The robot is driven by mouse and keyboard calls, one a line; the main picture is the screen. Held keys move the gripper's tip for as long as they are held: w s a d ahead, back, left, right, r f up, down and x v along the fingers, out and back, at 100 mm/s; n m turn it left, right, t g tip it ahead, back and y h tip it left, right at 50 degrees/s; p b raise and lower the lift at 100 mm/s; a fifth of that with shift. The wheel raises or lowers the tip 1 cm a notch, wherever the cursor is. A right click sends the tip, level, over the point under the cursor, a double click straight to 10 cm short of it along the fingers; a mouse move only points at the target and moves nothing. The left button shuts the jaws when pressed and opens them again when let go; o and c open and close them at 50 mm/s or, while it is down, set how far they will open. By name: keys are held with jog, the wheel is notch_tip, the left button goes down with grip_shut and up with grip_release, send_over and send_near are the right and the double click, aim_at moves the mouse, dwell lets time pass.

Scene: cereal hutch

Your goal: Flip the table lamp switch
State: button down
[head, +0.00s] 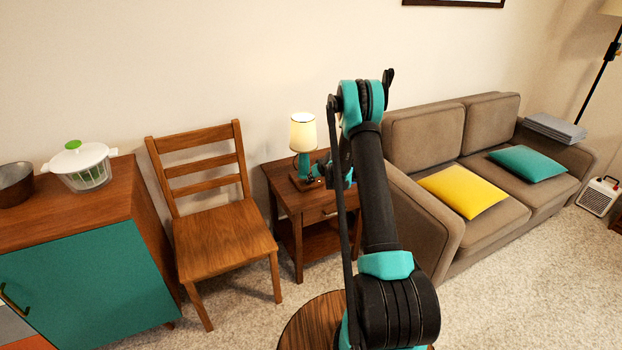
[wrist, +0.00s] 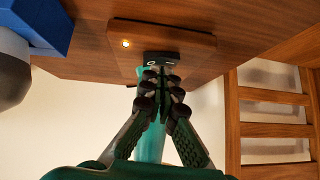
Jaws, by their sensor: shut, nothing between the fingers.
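The table lamp (head: 302,134) stands on the small wooden side table, with a cream shade that looks lit and a teal body. Its wooden base (wrist: 185,42) shows in the wrist view, with a small glowing spot (wrist: 126,44) on it. A dark switch block (wrist: 162,58) sits on this base. My gripper (wrist: 160,76) is shut and empty, its fingertips right at the switch block; I cannot tell whether they touch it. The fingers partly hide the lamp's teal body behind them. In the head view my arm hides part of the side table.
The side table (head: 298,247) stands between a wooden chair (head: 225,239) and a brown sofa (head: 432,216). A blue object (wrist: 38,22) and a grey rounded one (wrist: 12,75) lie left in the wrist view. A teal-fronted cabinet (head: 95,285) is at left.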

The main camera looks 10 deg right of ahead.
jog(key=r, duration=0.4)
jog(key=shift+s+a+r, duration=0.1)
jog(key=shift+a+r, duration=0.1)
jog(key=shift+a, duration=0.15)
jog(key=s+a+v, duration=0.1)
jog(key=v, duration=0.8)
jog(key=shift+s+r, duration=0.1)
jog(key=shift+s, duration=0.05)
jog(key=s+r+m+g+h, duration=0.1)
jog(key=s+r, duration=0.4)
jog(key=s, duration=0.7)
jog(key=s+r+g+h, duration=0.1)
jog(key=s+r, duration=0.4)
jog(key=s, duration=0.7)
jog(key=s+d+f+m+g, duration=0.1)
jog(key=s, duration=1.1)
jog(key=s+d+f+m+g+h, duration=0.1)
jog(key=s+f, duration=0.1)
jog(key=s, duration=1)
jog(key=shift+s+h, duration=0.2)
jog(key=shift+h, duration=0.1)
